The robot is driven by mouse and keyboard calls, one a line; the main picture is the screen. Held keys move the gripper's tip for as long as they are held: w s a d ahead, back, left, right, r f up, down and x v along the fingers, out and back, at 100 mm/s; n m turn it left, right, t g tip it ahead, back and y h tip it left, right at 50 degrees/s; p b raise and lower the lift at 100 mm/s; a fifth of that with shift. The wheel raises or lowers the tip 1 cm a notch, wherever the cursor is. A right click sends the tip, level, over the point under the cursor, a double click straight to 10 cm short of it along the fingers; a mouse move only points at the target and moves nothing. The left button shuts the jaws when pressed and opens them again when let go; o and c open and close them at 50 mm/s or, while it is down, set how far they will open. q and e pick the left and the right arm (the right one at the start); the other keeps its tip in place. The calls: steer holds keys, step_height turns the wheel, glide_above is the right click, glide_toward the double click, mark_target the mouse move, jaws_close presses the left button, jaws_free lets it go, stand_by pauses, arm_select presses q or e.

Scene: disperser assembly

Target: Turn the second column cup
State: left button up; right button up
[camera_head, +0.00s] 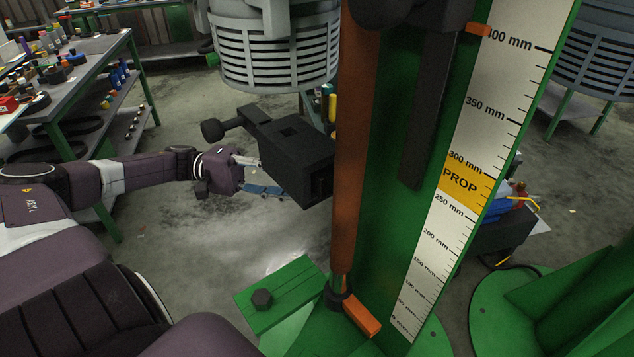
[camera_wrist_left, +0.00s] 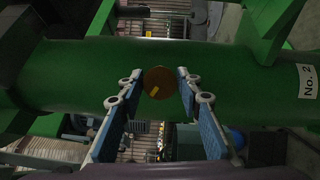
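A green column stands upright in the head view (camera_head: 395,205) and lies sideways across the left wrist view (camera_wrist_left: 75,85), where it bears a "No. 2" label (camera_wrist_left: 307,82). A round brown disc with a small yellow mark (camera_wrist_left: 158,84), possibly the cup, shows against the column's side. My left gripper (camera_head: 256,176) is open, its blue fingers pointing toward the column. In the left wrist view the fingertips stand on either side of the disc, with gaps; contact cannot be told. A black box with a round knob (camera_head: 295,150) partly hides the finger ends in the head view. My right gripper is not in view.
A brown vertical tube (camera_head: 354,130) and a millimetre scale with a yellow PROP mark (camera_head: 466,182) run along the column. A grey slatted housing (camera_head: 275,52) hangs above. A cluttered workbench (camera_head: 90,50) stands left; open floor lies between.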

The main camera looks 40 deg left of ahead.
arm_select(q)
steer(key=x, duration=0.6)
steer(key=shift+d+p, duration=0.15)
steer(key=shift+p, duration=0.15)
steer(key=shift+w, duration=0.1)
steer(key=shift+c, duration=0.3)
jaws_close()
